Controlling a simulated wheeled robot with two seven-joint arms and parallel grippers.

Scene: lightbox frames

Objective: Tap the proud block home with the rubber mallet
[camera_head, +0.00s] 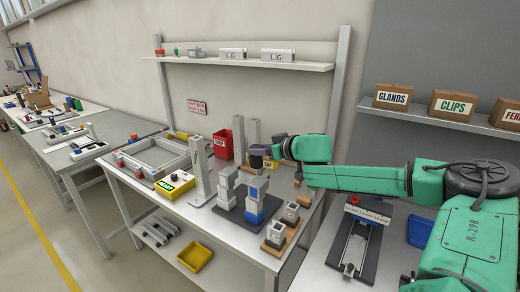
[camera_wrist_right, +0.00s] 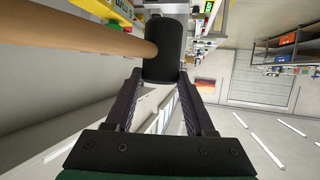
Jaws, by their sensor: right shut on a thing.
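My right gripper (camera_head: 268,151) reaches in from the right over the far part of the workbench. In the right wrist view (camera_wrist_right: 160,82) its two fingers close on the black head of the mallet (camera_wrist_right: 163,50). The mallet's wooden handle (camera_wrist_right: 75,38) runs off to the left of that view. In the head view the mallet is small and hard to separate from the gripper. Grey block stacks stand on a dark plate below, one with a blue lower part (camera_head: 252,216). I cannot tell which block stands proud. My left gripper is not in view.
Small grey blocks on wooden bases (camera_head: 276,235) stand at the bench's front right. A black fixture (camera_head: 357,243) lies on the right table.

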